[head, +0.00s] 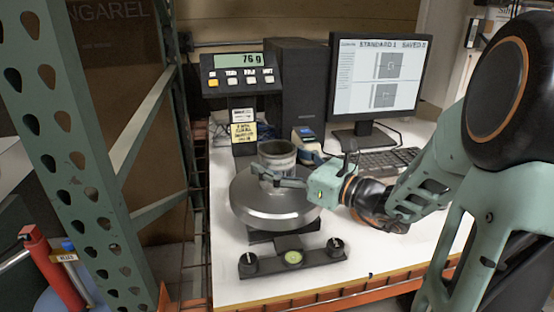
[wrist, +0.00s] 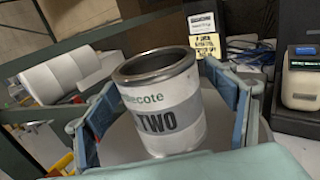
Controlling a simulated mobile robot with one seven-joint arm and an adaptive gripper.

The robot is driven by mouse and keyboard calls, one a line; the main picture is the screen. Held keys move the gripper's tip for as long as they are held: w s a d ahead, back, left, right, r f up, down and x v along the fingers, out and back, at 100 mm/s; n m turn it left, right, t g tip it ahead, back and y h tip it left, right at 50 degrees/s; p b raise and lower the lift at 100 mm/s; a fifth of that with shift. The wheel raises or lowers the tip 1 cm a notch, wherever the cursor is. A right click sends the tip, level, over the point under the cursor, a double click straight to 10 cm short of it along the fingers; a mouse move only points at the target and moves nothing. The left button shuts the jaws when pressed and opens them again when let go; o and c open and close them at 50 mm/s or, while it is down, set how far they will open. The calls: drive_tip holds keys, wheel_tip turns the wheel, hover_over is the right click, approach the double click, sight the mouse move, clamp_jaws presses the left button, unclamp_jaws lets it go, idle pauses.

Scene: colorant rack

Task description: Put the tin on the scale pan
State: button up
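The tin (head: 277,155) is a grey, open-topped can standing upright over the round metal scale pan (head: 262,205). It appears to rest on the pan, but my fingers partly hide its base in the head view. In the wrist view the tin (wrist: 165,105) fills the middle, its label reading "TWO". My gripper (head: 280,178) reaches in from the right, low around the tin. In the wrist view its blue fingers (wrist: 160,95) stand on either side, with gaps visible beside the tin, so it looks open. Any contact at the fingertips is unclear.
The scale display (head: 240,75) reads 76 g. Behind stand a dark computer case (head: 297,85) and a monitor (head: 378,80), with a keyboard (head: 380,162) to the right. A green rack post (head: 75,150) rises at left. White bench is clear at front right.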

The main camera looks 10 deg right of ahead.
drive_tip(key=shift+r, duration=0.1)
drive_tip(key=shift+s+r, duration=0.1)
drive_tip(key=shift+r, duration=0.05)
drive_tip(key=p+v, duration=0.1)
drive_tip(key=v, duration=1.1)
